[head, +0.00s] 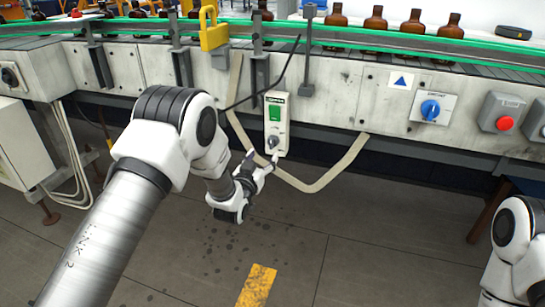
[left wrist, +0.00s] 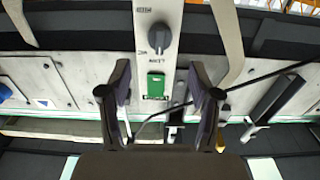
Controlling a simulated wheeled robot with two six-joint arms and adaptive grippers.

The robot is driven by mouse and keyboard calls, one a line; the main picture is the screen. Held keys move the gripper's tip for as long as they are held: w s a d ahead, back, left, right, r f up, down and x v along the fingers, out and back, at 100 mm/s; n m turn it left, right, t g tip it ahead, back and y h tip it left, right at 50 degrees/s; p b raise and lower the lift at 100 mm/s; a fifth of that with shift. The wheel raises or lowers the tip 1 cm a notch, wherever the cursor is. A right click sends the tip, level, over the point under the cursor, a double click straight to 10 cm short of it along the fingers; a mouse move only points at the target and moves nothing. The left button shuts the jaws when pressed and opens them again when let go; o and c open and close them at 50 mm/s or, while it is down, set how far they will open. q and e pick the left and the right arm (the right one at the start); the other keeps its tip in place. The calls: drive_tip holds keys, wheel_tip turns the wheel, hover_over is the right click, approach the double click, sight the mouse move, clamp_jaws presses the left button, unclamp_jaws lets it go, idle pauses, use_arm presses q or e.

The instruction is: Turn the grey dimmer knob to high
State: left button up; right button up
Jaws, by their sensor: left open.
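The grey dimmer knob (head: 272,142) sits low on a narrow cream panel (head: 284,128) that hangs from the conveyor's front. It also shows in the left wrist view (left wrist: 160,38), dark grey and round, with small markings beside it that I cannot read for certain. A green rectangle (head: 275,113) is on the same panel above the knob. My left gripper (head: 262,157) is open and empty, just below and in front of the knob. In the left wrist view its fingers (left wrist: 158,76) are spread apart, with the knob beyond their tips, not between them. My right gripper is out of view.
A blue knob (head: 430,109) and a red button (head: 504,123) are further right. Amber bottles (head: 410,25) stand on the conveyor. The floor below is open.

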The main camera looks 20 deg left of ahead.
sight(271, 144)
use_arm(q)
drive_tip(key=w, duration=0.8)
drive_tip(key=shift+d+f+b, duration=0.1)
drive_tip(key=shift+d+b, duration=0.05)
drive_tip(key=shift+b, duration=0.2)
drive_tip(key=shift+s, duration=0.1)
drive_tip(key=c, duration=1.1)
